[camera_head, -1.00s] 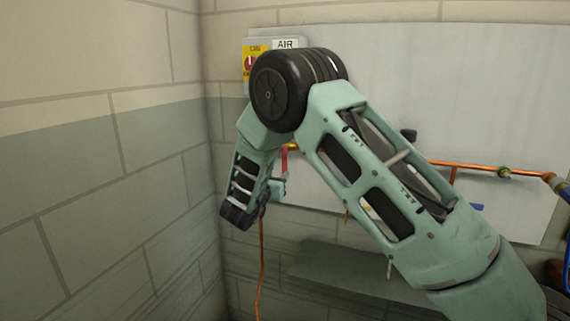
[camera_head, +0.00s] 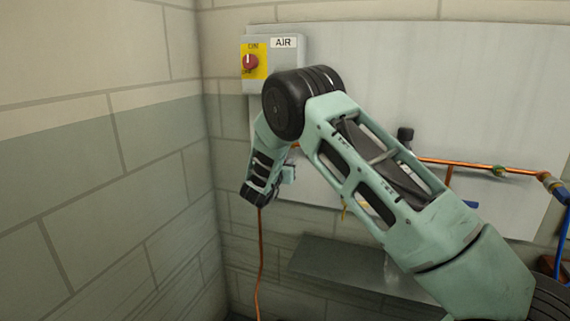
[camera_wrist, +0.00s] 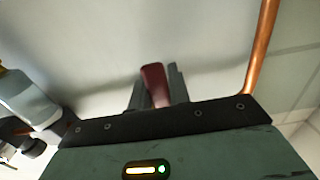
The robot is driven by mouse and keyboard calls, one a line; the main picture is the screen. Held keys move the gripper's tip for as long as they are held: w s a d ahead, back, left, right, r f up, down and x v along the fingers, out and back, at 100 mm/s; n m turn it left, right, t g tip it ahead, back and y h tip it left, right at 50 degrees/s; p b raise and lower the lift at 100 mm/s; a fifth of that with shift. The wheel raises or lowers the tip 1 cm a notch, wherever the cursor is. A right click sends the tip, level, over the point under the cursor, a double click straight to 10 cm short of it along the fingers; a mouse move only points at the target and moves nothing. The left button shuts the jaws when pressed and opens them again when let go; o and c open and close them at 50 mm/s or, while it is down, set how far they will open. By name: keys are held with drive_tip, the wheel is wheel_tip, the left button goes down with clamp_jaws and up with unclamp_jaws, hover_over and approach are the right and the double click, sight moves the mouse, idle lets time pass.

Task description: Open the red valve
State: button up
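The red valve handle (camera_wrist: 154,82) shows in the wrist view, standing up between the two dark fingers of my gripper (camera_wrist: 157,92). The fingers are close together with the handle filling the gap, so my gripper looks shut on it. In the head view my gripper (camera_head: 288,174) is low against the wall panel, left of centre, partly hidden behind my arm. The valve handle is hidden from the head view.
A grey switch box (camera_head: 286,79) with a red knob (camera_head: 250,64) on a yellow plate hangs above my wrist. A copper pipe (camera_head: 462,163) runs along the white panel (camera_head: 400,70). A grey shelf (camera_head: 330,262) is below. A block wall (camera_head: 90,150) stands close on the left.

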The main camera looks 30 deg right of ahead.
clamp_jaws()
drive_tip(key=shift+s, duration=0.1)
drive_tip(key=n, duration=0.1)
drive_tip(key=s+d+n+p, duration=0.1)
drive_tip(key=n, duration=0.1)
drive_tip(key=n+p, duration=0.1)
drive_tip(key=shift+s+d+r+n, duration=0.2)
drive_tip(key=shift+s+r+n, duration=0.1)
drive_tip(key=shift+s+r, duration=0.05)
drive_tip(key=n+p, duration=0.1)
drive_tip(key=s+d+r+n+p, duration=0.1)
drive_tip(key=n, duration=0.1)
drive_tip(key=n+p, duration=0.1)
drive_tip(key=n, duration=0.1)
drive_tip(key=shift+s+d+r, duration=0.15)
drive_tip(key=shift+s+r, duration=0.2)
drive_tip(key=shift+s, duration=0.05)
drive_tip(key=shift+s+d+r+n+p, duration=0.2)
drive_tip(key=shift+r+n+p, duration=0.4)
drive_tip(key=shift+n+p, duration=0.6)
drive_tip(key=shift+s+d+r+n+p, duration=0.15)
drive_tip(key=shift+r+n+p, duration=0.5)
drive_tip(key=shift+n, duration=0.95)
drive_tip(key=shift+s+d+r+n+p, duration=0.15)
drive_tip(key=shift+r+n+p, duration=0.45)
drive_tip(key=shift+n+p, duration=0.6)
drive_tip(key=shift+n, duration=0.3)
drive_tip(key=o, duration=0.6)
unclamp_jaws()
